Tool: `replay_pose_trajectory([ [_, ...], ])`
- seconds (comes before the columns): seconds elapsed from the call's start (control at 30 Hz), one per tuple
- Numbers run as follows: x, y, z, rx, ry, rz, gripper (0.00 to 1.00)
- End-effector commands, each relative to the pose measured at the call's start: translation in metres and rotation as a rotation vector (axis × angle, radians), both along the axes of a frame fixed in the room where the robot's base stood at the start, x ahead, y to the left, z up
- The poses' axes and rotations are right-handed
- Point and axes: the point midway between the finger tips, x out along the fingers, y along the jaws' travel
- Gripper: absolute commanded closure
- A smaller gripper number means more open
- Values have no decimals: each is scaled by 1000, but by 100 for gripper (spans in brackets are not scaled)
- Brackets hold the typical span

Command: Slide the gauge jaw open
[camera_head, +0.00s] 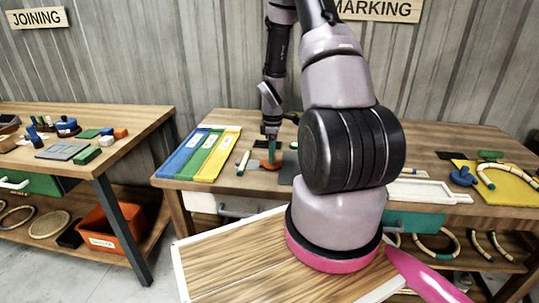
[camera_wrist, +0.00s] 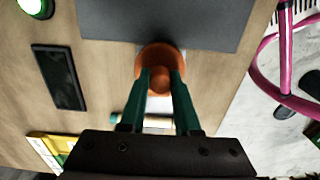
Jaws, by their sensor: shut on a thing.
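My gripper (camera_wrist: 158,74) points down over the marking table, its two green fingers shut on a round orange knob (camera_wrist: 159,58). The knob has a wider orange base and sits on a pale strip against the edge of a dark grey plate (camera_wrist: 165,18). I take it for the handle of the gauge jaw, but the jaw itself is not clearly visible. In the head view, my gripper (camera_head: 270,138) stands over the orange piece (camera_head: 268,164) near the middle of the table. The fingers hide part of the knob, and my arm hides the table to its right.
Blue, green and yellow strips (camera_head: 211,153) lie left of my gripper. A light rod (camera_wrist: 143,120) lies close by the fingers. A white frame (camera_head: 425,189) lies farther right.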

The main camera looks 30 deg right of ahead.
Motion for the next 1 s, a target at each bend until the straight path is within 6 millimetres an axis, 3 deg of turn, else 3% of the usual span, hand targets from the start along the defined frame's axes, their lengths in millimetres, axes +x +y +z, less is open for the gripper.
replay_pose_trajectory([
  [0.03, -2, -4, 0, -4, 4, -6, 100],
  [0.07, -2, -5, 0, -4, 4, -7, 62],
  [0.1, -2, -4, 0, -4, 4, -7, 46],
  [0.13, -2, -4, 0, -4, 4, -7, 39],
  [0.43, -1, -3, 0, -3, 3, -5, 39],
  [0.57, -1, -3, 10, -3, -1, -6, 39],
  [1.0, -1, -4, 91, -4, 0, -7, 39],
])
